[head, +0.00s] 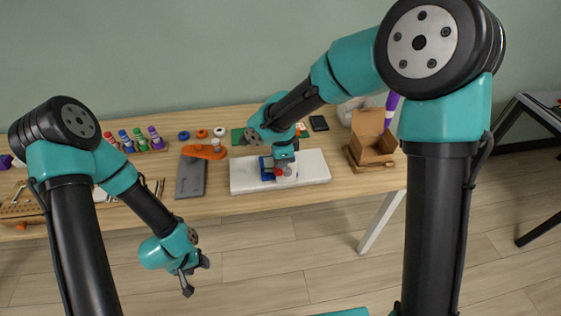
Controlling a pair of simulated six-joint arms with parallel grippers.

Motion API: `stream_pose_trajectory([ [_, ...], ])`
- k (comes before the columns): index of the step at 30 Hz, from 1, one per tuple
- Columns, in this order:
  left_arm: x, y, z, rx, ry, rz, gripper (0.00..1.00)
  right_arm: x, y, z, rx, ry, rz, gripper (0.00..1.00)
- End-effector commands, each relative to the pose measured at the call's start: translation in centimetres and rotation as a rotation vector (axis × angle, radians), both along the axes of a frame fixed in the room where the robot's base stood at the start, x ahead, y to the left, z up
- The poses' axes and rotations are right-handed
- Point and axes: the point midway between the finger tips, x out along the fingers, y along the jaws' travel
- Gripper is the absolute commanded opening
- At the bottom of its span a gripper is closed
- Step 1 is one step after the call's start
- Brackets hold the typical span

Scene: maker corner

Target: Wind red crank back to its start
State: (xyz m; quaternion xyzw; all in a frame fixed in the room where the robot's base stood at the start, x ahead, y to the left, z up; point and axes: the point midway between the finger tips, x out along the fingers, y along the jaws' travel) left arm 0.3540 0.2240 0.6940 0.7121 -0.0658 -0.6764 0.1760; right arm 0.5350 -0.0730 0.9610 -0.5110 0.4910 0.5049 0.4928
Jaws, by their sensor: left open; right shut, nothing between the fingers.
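A small red part (279,171), which looks like the red crank, shows at the front of a blue device (266,168) on a white board (314,166). My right gripper (284,168) is shut with nothing between its fingers, right over the device and close to the red part. The gripper and wrist hide much of the crank, so its angle and any contact cannot be told. My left gripper (187,281) is open and empty, low in front of the table's front edge, away from the device.
An orange-handled tool (205,151) and a grey plate (191,178) lie left of the board. Several coloured bottles (139,138) stand in a rack further left. An open cardboard box (369,146) stands at right. The floor in front is clear.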

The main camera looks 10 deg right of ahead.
Motion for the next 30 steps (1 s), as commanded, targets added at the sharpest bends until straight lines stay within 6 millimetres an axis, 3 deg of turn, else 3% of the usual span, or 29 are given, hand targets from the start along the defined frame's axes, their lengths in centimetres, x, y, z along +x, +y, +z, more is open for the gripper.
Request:
stream_pose_trajectory([
  [7,0.0,0.0,0.0,0.000,0.000,0.000,0.53,0.1,-1.9,2.8,0.002,-0.004,0.003,0.00],
  [21,0.0,0.0,0.0,0.000,0.000,0.000,0.53,0.0,-0.8,11.2,0.002,-0.003,0.006,0.00],
  [30,0.0,0.0,0.0,0.000,0.000,0.000,0.53,0.0,-0.7,12.6,0.001,0.000,0.006,0.00],
])
